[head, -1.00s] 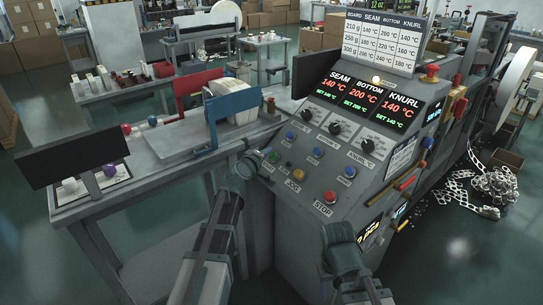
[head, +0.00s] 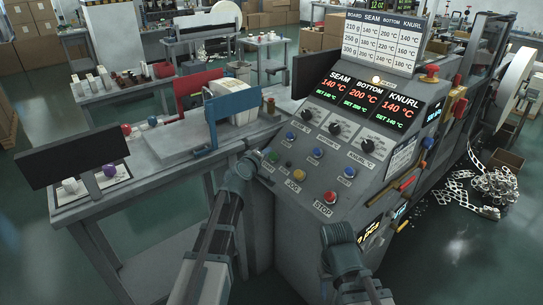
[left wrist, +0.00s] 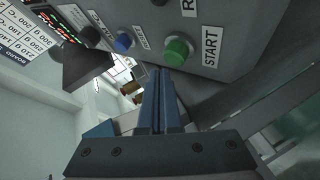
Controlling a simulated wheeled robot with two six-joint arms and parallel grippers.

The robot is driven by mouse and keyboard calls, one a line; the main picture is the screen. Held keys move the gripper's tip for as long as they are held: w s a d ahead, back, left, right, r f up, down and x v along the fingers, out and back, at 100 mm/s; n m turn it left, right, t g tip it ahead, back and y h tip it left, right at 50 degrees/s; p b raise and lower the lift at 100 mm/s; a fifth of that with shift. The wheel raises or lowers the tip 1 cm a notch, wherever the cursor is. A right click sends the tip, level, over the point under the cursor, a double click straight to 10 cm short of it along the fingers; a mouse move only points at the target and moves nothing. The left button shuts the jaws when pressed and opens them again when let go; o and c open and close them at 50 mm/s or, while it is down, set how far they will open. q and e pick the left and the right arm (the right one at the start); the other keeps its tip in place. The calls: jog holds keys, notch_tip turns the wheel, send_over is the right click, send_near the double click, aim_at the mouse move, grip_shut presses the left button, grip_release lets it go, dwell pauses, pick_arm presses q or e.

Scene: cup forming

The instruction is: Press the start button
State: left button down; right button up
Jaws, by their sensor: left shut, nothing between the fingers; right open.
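The green start button (left wrist: 177,51) stands on the sloping grey control panel, beside its START label (left wrist: 210,47). It also shows in the head view (head: 273,156), at the panel's left edge. My left gripper (left wrist: 162,73) is shut and empty. Its blue fingertips point at the panel and lie just below the button in the left wrist view; I cannot tell whether they touch it. In the head view the left wrist is beside the panel's left edge, and the fingers are mostly hidden. My right arm stands in front of the panel; its fingers do not show.
A red stop button (head: 330,197) and a yellow jog button (head: 299,174) sit lower on the panel. Blue buttons (head: 317,152) and black knobs (head: 335,128) are close by. A side table (head: 180,172) with a paper stack adjoins on the left.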

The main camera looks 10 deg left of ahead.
dwell(0.6)
pick_arm(q)
jog(key=shift+w+d+f+b, duration=0.15)
jog(key=shift+w+f+b, duration=0.05)
jog(key=shift+f+b, duration=0.15)
jog(key=shift+w+d+f+b, duration=0.2)
jog(key=shift+f+b, duration=0.2)
dwell(0.8)
jog(key=shift+r, duration=0.1)
jog(key=shift+s+a+r+p, duration=0.2)
jog(key=shift+r+p, duration=0.15)
jog(key=shift+p, duration=0.05)
jog(key=shift+s+a+r+p, duration=0.15)
jog(key=shift+s+r+p, duration=0.05)
jog(key=shift+r+p, duration=0.2)
jog(key=r+p, duration=0.1)
jog(key=s+a+r+p, duration=0.1)
jog(key=s+r+p, duration=0.1)
jog(key=r+p, duration=0.1)
jog(key=shift+s+a, duration=0.2)
jog(key=shift+a, duration=0.2)
dwell(0.3)
